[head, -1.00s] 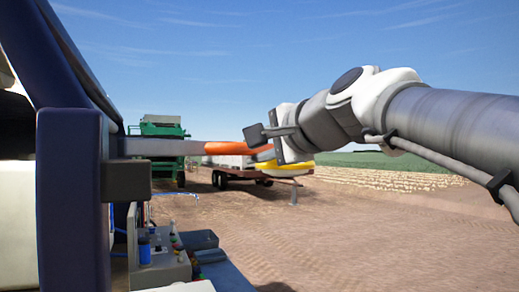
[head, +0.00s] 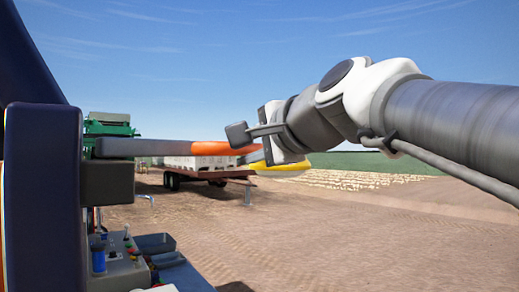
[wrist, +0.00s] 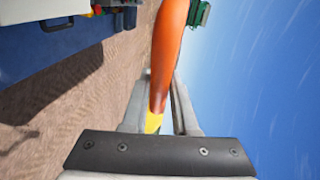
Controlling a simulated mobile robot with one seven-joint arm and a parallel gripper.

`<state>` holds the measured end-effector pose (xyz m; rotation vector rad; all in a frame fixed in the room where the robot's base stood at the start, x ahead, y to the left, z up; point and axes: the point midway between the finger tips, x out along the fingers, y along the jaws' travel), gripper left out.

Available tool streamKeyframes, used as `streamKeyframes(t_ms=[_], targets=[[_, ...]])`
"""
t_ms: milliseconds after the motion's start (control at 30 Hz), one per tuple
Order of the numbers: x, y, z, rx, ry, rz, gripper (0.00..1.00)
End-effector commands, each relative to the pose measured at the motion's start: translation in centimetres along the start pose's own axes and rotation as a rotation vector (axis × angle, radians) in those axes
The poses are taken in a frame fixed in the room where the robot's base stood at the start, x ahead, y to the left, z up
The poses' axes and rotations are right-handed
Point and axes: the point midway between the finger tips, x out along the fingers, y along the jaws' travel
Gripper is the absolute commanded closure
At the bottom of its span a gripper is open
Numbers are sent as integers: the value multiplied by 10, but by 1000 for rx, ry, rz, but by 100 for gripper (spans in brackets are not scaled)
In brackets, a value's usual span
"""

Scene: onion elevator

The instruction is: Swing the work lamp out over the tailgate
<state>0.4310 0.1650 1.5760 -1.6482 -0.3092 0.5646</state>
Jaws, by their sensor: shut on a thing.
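The work lamp is a long grey arm (head: 165,148) reaching right from a dark pivot block (head: 108,182) on a dark blue post, with an orange sleeve (head: 222,149) and a yellow end (head: 285,171). My gripper (head: 258,143) is shut on the lamp at the outer part of the orange sleeve. In the wrist view the orange sleeve (wrist: 167,50) runs between the fingers, with yellow (wrist: 154,122) at its near end. The fingers hide part of the lamp. A blue surface (head: 188,277), perhaps the tailgate, lies at lower left, below the arm's pivot end.
A control box (head: 118,272) with coloured knobs stands on the blue surface. The dark blue post (head: 42,200) fills the left edge. A trailer with white crates (head: 205,170) and a green machine (head: 110,124) stand far behind. Bare ground (head: 350,245) is open to the right.

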Motion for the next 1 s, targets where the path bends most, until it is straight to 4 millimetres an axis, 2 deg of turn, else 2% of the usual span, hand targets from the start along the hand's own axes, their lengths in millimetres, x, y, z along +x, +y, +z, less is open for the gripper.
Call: streamKeyframes(t_ms=[633, 667, 800, 833, 1000], targets=[[0, 0, 2, 0, 0, 1, 100], [0, 0, 2, 0, 0, 1, 71], [0, 0, 2, 0, 0, 1, 46], [0, 0, 2, 0, 0, 1, 43], [-1, 0, 2, 0, 0, 0, 43]])
